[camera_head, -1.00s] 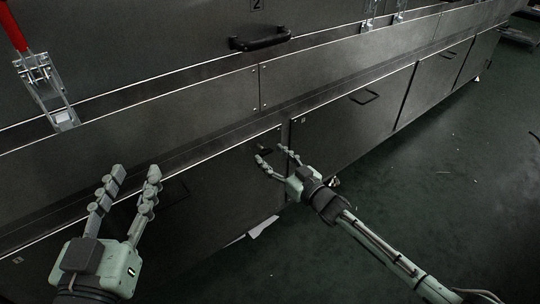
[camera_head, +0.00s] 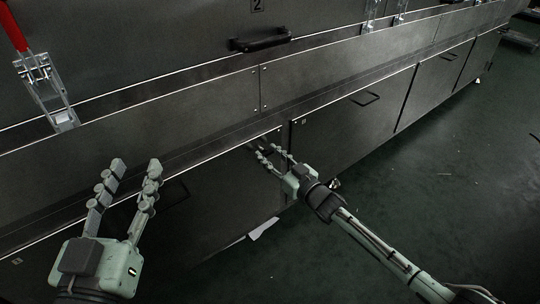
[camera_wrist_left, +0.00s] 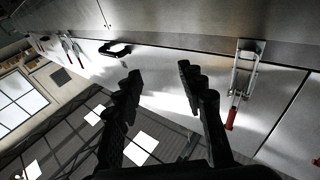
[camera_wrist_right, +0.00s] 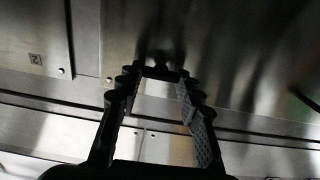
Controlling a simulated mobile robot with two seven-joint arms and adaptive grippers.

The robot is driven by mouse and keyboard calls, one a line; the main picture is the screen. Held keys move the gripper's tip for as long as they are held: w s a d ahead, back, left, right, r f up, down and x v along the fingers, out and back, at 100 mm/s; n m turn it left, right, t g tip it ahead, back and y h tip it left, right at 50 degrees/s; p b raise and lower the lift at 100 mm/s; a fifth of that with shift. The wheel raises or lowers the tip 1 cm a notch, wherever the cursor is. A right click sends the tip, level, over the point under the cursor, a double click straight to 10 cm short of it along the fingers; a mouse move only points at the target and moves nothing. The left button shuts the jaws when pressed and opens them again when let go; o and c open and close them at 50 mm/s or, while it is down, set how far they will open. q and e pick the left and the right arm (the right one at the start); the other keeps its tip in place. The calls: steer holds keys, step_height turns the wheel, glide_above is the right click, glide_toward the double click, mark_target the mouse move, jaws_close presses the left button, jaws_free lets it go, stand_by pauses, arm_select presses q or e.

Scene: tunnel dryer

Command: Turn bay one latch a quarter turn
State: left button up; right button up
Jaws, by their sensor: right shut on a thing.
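The bay one latch (camera_head: 267,149) is a small dark handle near the top right corner of a dark lower door (camera_head: 225,185). My right gripper (camera_head: 269,152) is shut on it, with a finger on either side. In the right wrist view the latch (camera_wrist_right: 160,72) is a dark piece between the fingertips, in shadow; its exact angle is hard to tell. My left gripper (camera_head: 136,166) is open and empty in front of the panels at the left. Its spread fingers also show in the left wrist view (camera_wrist_left: 160,72).
A red-handled toggle clamp (camera_head: 62,118) is at the upper left. A black bar handle (camera_head: 262,40) sticks out above. Another lower door (camera_head: 350,115) with a loop pull is to the right. The green floor (camera_head: 430,190) at right is mostly clear.

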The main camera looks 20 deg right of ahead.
steer(key=n, duration=0.3)
steer(key=shift+n, duration=0.9)
steer(key=shift+a+n, duration=0.1)
steer(key=shift+n, duration=1.8)
steer(key=shift+s+f+n, duration=0.1)
steer(key=shift+n, duration=0.3)
arm_select(q)
step_height(320, 180, up, 6)
steer(key=s+t+h+b, duration=0.1)
steer(key=s+t+b, duration=0.1)
steer(key=t, duration=0.2)
steer(key=shift+r, duration=0.15)
arm_select(e)
steer(key=shift+a+f+n, duration=0.1)
steer(key=shift+f+n, duration=0.05)
steer(key=shift+n, duration=4.25)
arm_select(q)
steer(key=shift+s, duration=0.1)
